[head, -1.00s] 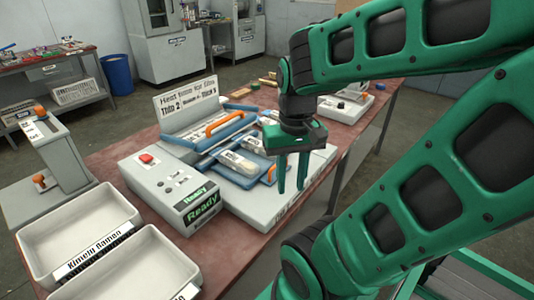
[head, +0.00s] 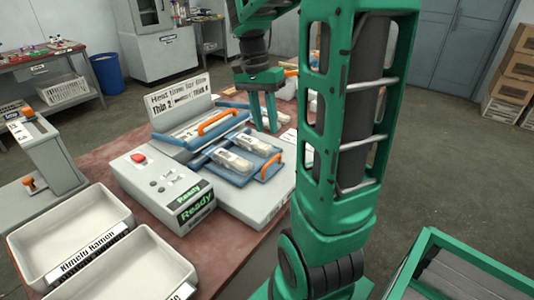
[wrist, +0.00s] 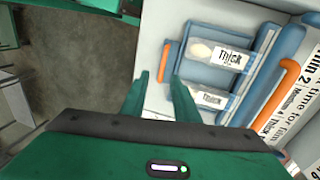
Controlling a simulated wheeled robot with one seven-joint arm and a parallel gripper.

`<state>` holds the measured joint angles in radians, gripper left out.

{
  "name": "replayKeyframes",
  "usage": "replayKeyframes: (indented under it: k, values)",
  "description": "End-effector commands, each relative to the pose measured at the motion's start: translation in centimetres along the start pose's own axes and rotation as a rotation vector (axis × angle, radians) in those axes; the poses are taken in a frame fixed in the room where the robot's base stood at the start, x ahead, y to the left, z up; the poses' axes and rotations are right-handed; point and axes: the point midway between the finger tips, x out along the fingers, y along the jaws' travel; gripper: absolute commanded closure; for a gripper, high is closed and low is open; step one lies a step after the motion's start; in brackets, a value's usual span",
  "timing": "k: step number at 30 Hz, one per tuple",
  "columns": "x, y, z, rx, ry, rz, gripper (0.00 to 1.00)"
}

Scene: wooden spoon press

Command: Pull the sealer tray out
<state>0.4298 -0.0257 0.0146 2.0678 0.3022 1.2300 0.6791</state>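The blue sealer tray (head: 262,152) lies at the front of the grey heat sealer (head: 245,205), with clear packs, one labelled "Thick", in its compartments. Its orange handle (head: 271,166) is on its right edge. In the wrist view the handle (wrist: 164,62) appears in line with the gap between my fingertips. My gripper (head: 265,131) is open and empty, pointing down above the tray's far right side, apart from the handle. The sealer's raised lid has another orange handle (head: 215,121); it shows in the wrist view (wrist: 276,94).
The control box (head: 165,180) beside the tray has a red button and a "Ready" display. White bins (head: 70,225) stand at the front left. A scale-like stand (head: 40,150) is at the left.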

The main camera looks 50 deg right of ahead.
Motion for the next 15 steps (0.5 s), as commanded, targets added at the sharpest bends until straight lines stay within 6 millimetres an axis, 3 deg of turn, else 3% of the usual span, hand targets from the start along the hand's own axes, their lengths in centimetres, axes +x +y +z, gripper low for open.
replayKeyframes:
  k: [8,15]
  values:
    - [1.0,-1.0,-0.9,0.064,-0.009,0.010,0.72]
    - [5.0,-0.8,-0.8,0.064,-0.011,0.012,0.72]
